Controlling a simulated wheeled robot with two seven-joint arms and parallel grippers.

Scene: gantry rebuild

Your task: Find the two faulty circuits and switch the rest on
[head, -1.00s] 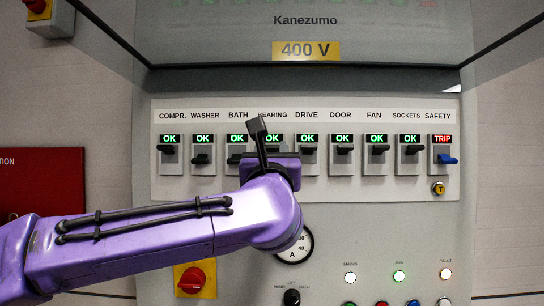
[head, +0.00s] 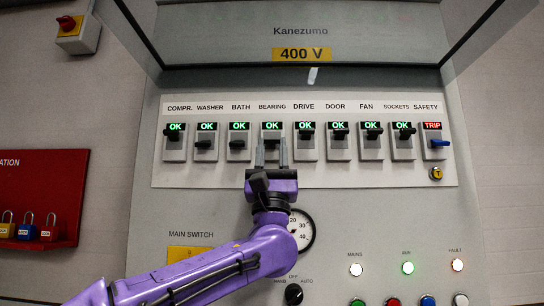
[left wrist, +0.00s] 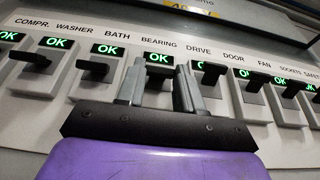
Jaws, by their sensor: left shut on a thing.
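A row of labelled breakers runs across the white strip (head: 300,181). The BEARING display reads OK. The COMPR. switch (head: 174,132) has its lever up. The WASHER (head: 204,144) and BATH (head: 238,144) levers are down. The DRIVE (head: 306,134), DOOR (head: 340,134), FAN (head: 373,134) and SOCKETS (head: 405,133) levers are up. These all read OK. The blue SAFETY lever (head: 439,142) is down under a red TRIP display. My right gripper is out of view.
A raised clear cover (head: 300,45) hangs above the row. Below are a round meter (head: 301,230), a selector knob (head: 293,294) and lit lamps, including FAULT (head: 457,265). A red lock board (head: 45,175) with padlocks is at left. My forearm partly covers the main switch plate (head: 185,254).

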